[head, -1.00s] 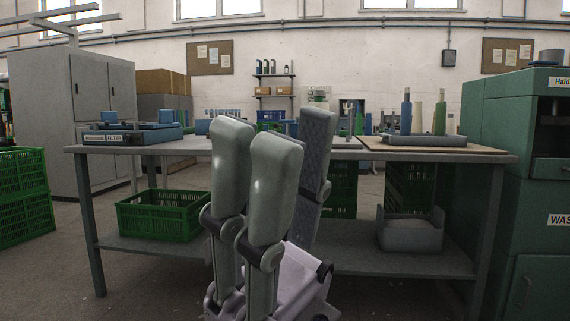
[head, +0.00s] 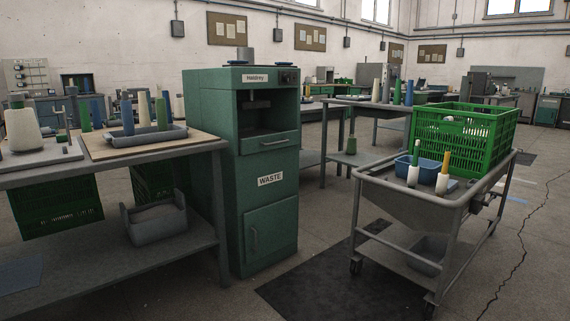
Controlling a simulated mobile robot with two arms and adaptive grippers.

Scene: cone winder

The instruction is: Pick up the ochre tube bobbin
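The ochre tube bobbin (head: 446,163) stands upright on the grey trolley (head: 385,187) at the right of the head view. Its upper part is ochre and its lower part is white. A similar bobbin with a green upper part (head: 415,160) stands just to its left. Neither of my grippers shows in this view.
A green waste cabinet (head: 268,212) stands in the middle, left of the trolley. A workbench (head: 200,146) with cones and tubes runs along the left. A dark mat (head: 310,285) lies on open floor between cabinet and trolley.

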